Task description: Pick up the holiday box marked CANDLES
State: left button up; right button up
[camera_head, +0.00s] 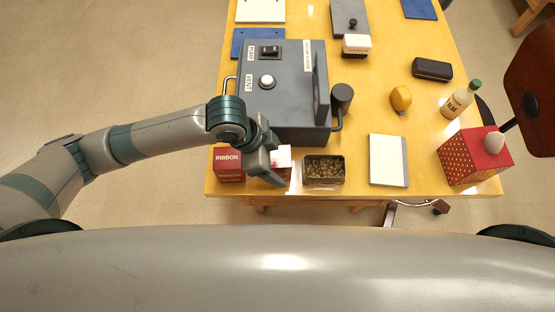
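A red box marked RIBBON (228,164) stands at the front left of the table. Just right of it is a small box with a white top (284,154) and some red, partly hidden by my gripper; no marking on it can be read. A larger red box with pale dots (473,160) stands at the front right, with no readable word. No CANDLES label is legible. My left gripper (267,171) is over and in front of the white-topped box; I cannot tell whether its fingers hold it. My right gripper is not in view.
The yellow table (375,105) holds a grey machine (290,110) behind the gripper. A tin of small brown bits (323,170) and a white pad (388,160) lie to the right. A glue bottle (458,102) and brown chair (535,85) are at the right.

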aim_at(278, 156)
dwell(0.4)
pick_arm(q)
jog(key=c, duration=1.2)
jog(key=shift+r, duration=0.1)
jog(key=shift+r+b, duration=0.4)
jog(key=shift+r, duration=0.25)
notch_tip(278, 156, up, 2)
jog(key=shift+d+r+b, duration=0.1)
jog(key=shift+r+b, duration=0.05)
jog(key=shift+b, duration=0.3)
jog(key=s+d+r+p, duration=0.1)
jog(key=s+r, duration=0.1)
jog(key=s, duration=0.1)
jog(key=s+r+p, duration=0.2)
jog(key=s, duration=0.2)
jog(key=s+d+r+p, duration=0.1)
jog(key=s+r, duration=0.2)
jog(key=s, duration=0.1)
jog(key=shift+s+d+r+p, duration=0.1)
jog(key=shift+s+d+p, duration=0.05)
jog(key=shift+d+p, duration=0.25)
